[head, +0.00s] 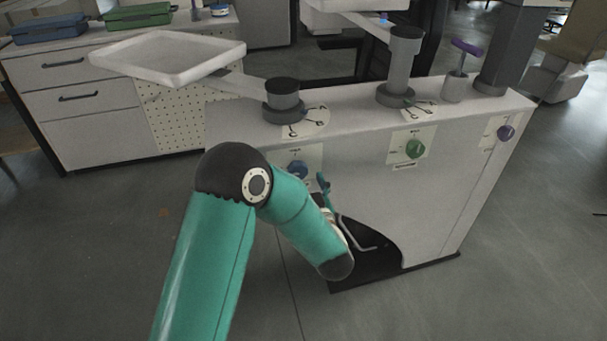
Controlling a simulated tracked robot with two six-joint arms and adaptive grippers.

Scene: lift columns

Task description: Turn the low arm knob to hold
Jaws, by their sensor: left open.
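A blue knob (297,169) sits on a white plate on the front of the white cabinet, below the lowest column (284,100), which carries a tray arm. The plate's lettering is too small to read, so the knob's setting is unclear. My left arm's teal links reach up from below in front of the cabinet. My left gripper (324,186) is just right of and below the blue knob, mostly hidden behind my own arm. It is open, and I cannot tell whether it touches anything. My right gripper is not in view.
A white tray (170,58) juts left from the low column. A dark recess with a bent metal bar (357,240) opens at the cabinet's foot. The floor in front is clear.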

